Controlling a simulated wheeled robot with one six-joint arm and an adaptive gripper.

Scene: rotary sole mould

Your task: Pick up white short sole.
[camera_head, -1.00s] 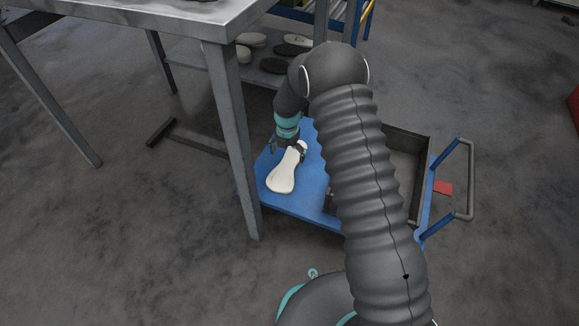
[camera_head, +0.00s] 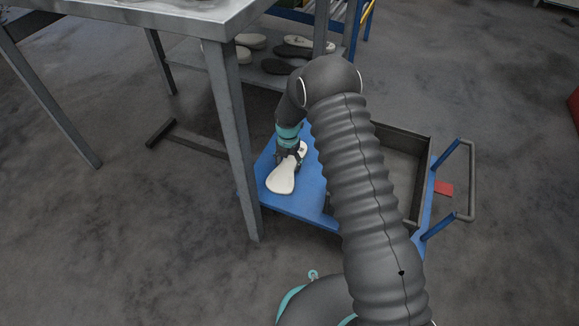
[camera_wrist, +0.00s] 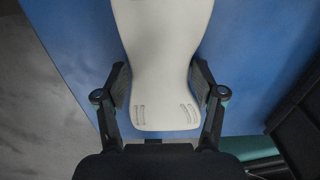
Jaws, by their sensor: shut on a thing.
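The white short sole (camera_head: 281,179) lies over the blue cart platform (camera_head: 307,205), left of the dark tray. In the wrist view the sole (camera_wrist: 163,50) runs from the top of the picture down between the fingers. My gripper (camera_head: 291,154) is at the far end of the sole in the head view. In the wrist view my gripper (camera_wrist: 162,88) has one finger against each side of the sole's narrow part. It is shut on the sole. I cannot tell whether the sole is lifted clear of the platform.
A dark open tray (camera_head: 402,150) stands on the cart's right side, partly behind my arm. The cart's handle (camera_head: 467,180) is at the right. A metal table's leg (camera_head: 234,140) stands close left of the cart. Several soles lie on a shelf (camera_head: 222,62) behind.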

